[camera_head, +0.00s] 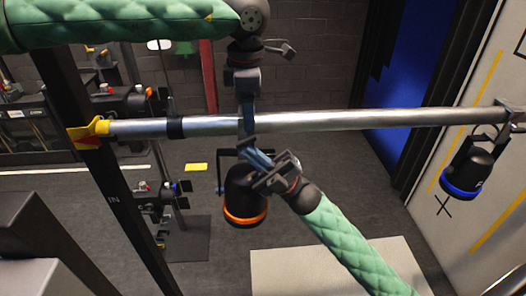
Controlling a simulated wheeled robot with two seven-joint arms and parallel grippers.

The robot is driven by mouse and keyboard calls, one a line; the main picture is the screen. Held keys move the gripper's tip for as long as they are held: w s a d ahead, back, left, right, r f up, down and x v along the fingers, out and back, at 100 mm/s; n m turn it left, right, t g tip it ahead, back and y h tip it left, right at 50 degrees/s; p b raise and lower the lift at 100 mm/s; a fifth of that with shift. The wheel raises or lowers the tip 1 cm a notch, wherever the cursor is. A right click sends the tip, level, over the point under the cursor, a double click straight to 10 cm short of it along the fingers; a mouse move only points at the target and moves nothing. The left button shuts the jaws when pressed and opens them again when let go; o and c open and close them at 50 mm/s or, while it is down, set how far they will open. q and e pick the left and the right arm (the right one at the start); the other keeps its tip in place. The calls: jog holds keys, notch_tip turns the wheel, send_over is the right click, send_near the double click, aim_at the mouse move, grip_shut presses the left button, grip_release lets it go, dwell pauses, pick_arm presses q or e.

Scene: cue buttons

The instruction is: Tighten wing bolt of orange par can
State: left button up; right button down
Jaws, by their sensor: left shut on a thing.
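The orange par can (238,190) is a black lamp with an orange rim. It hangs below the silver pipe (350,119), lens end down. My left gripper (246,122) reaches down from above to the pipe, over the lamp. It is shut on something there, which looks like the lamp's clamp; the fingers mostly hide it. My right gripper (255,158) comes up from the lower right to the top of the lamp, just under the pipe. Its fingertips overlap the yoke, and I cannot tell whether they are open or shut. The wing bolt is not discernible behind the grippers.
A blue-rimmed par can (466,172) hangs at the pipe's right end. A yellow fitting (88,130) is at its left end by a dark upright post (112,190). Racks with more lamps stand behind at left. The pipe between the grippers and the blue-rimmed lamp is clear.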

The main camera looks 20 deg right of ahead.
jog(key=shift+d+r+h, duration=0.25)
jog(key=shift+r+h, duration=0.05)
jog(key=shift+g, duration=0.4)
jog(key=shift+s+d+n+h, duration=0.1)
jog(key=shift+d+n+h, duration=0.15)
jog(key=shift+h, duration=0.25)
jog(key=shift+d+r+g+h, duration=0.1)
jog(key=shift+g+h, duration=0.3)
jog(key=shift+g, duration=0.1)
jog(key=shift+s+d+h, duration=0.25)
jog(key=shift+d+h, duration=0.25)
jog(key=shift+h, duration=0.4)
jog(key=v, duration=1.3)
jog(key=w+d+f+m+t+h, duration=0.9)
jog(key=w+d+f+m+h, duration=0.2)
jog(key=w+d+f+m, duration=0.1)
jog(key=w+d+m, duration=0.1)
jog(key=d, duration=0.1)
jog(key=shift+w+d+f+t+h, duration=0.3)
jog(key=shift+f+t+h, duration=0.05)
jog(key=shift+t+h, duration=0.05)
